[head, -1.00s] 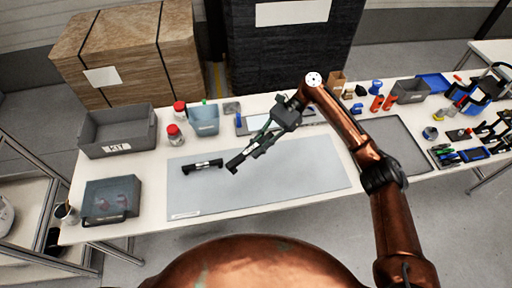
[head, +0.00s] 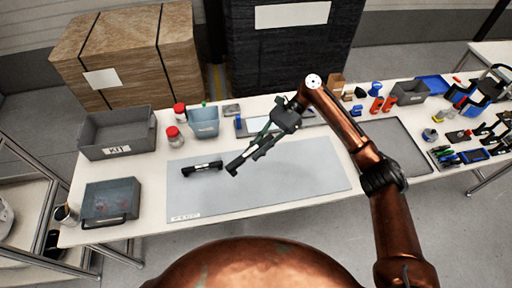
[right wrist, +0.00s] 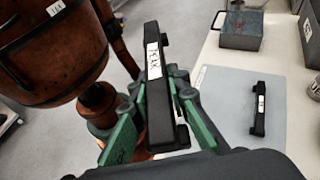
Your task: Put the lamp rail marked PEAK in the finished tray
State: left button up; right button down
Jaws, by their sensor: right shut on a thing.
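My right gripper (head: 264,145) is shut on a black lamp rail (head: 239,163) and holds it tilted over the grey mat. In the right wrist view the held rail (right wrist: 158,115) lies between the green fingers, with a white label whose letters I cannot read surely. A second black rail (head: 202,167) with a white label lies on the mat, left of the held one; its text is too small to read. A flat dark grey tray (head: 421,165) lies right of the mat; I see no mark naming it finished. My left gripper is out of view.
The grey mat (head: 300,180) is mostly clear. A grey bin marked KIT (head: 118,150) and a grey box (head: 110,219) stand at the left. Red-capped jars (head: 174,138) and a blue-grey bin (head: 204,129) stand behind the mat. Tools crowd the table's right end.

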jog(key=shift+s+f, duration=0.25)
jog(key=shift+f, duration=0.2)
jog(key=s+d+f+m+t, duration=0.2)
jog(key=d+m+t, duration=0.6)
jog(key=d, duration=0.3)
jog(key=s+d+f+m+t+y, duration=0.1)
jog(key=s+d+f+m+t, duration=0.1)
jog(key=d+m+t, duration=0.6)
jog(key=d+f+t, duration=0.1)
jog(key=d, duration=0.3)
jog(key=shift+d+f+t, duration=0.2)
jog(key=shift+t, duration=0.1)
